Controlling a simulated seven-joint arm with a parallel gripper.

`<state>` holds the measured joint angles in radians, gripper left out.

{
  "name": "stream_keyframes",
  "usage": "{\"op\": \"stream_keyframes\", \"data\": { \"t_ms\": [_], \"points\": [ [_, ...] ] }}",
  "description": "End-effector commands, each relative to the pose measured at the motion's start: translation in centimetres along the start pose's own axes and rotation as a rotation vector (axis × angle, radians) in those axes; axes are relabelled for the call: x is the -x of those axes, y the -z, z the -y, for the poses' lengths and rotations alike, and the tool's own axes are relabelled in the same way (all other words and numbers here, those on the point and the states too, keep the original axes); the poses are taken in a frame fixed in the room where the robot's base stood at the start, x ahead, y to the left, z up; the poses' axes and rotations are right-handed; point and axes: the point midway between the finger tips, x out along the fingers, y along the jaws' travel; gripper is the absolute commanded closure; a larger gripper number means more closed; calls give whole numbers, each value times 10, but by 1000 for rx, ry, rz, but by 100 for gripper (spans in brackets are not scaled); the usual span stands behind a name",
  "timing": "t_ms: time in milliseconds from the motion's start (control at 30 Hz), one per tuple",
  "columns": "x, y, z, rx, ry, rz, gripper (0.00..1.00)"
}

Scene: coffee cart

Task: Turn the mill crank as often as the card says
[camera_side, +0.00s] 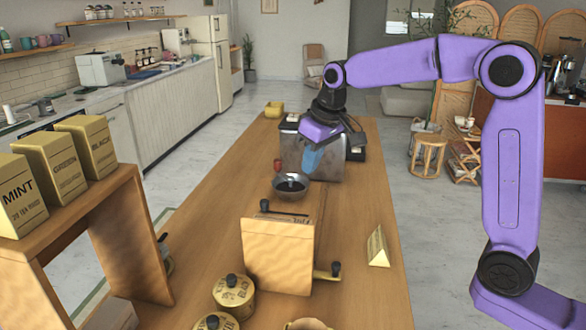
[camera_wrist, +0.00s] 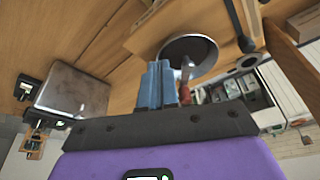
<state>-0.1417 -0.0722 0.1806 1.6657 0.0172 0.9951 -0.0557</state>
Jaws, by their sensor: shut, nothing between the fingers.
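A dark bar with a black knob (camera_side: 265,204) lies across the mill's top. A brass arm with a black knob (camera_side: 335,269) sticks out low on its right side. In the wrist view the bowl (camera_wrist: 188,52) and a dark bar (camera_wrist: 236,24) show ahead of the fingers. My gripper (camera_side: 311,168) is shut and empty, its blue fingers (camera_wrist: 156,75) behind and above the bowl, apart from the mill. A tent card (camera_side: 378,247) stands right of the mill; its writing cannot be read.
A silver box (camera_side: 327,163) stands behind my gripper, and a small red object (camera_side: 277,165) beside it. Lidded brass tins (camera_side: 233,291) stand at the front left of the mill. A wooden shelf (camera_side: 75,210) holds tea boxes at left. The table's right side is mostly clear.

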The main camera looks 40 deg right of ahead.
Motion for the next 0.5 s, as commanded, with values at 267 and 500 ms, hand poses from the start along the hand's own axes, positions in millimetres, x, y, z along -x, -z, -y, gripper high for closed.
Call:
{"op": "stream_keyframes", "data": {
  "t_ms": [267, 500],
  "points": [
    [4, -9, 8, 2, 0, 0, 100],
    [5, -11, 10, 0, 0, 0, 100]
  ]
}}
